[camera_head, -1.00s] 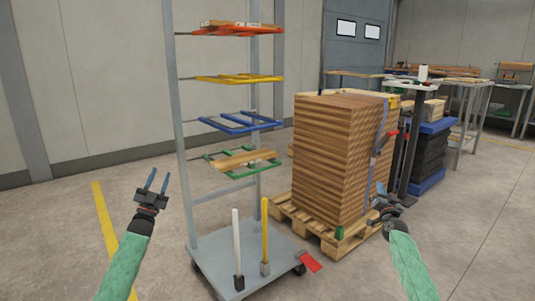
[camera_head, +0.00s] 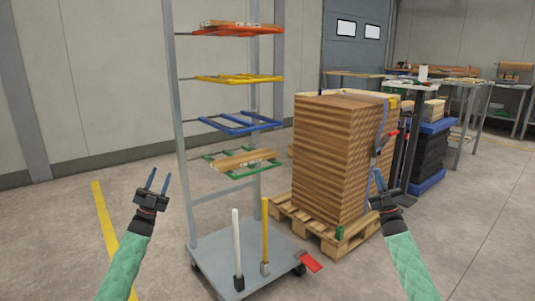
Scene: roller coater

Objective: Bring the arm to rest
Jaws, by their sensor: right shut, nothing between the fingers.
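My left arm in a green sleeve comes in from the left. My right arm comes in at the lower right. Its gripper (camera_head: 379,182) points up in front of the right side of the wood stack, with its fingers together and nothing visible held. No held object is seen at either gripper.
A wheeled rack (camera_head: 185,140) with coloured shelves stands in the middle, a wooden board (camera_head: 243,160) on its green shelf. A tall wood stack (camera_head: 330,160) sits on a pallet (camera_head: 335,240) behind my right gripper. Floor (camera_head: 50,240) at left is clear.

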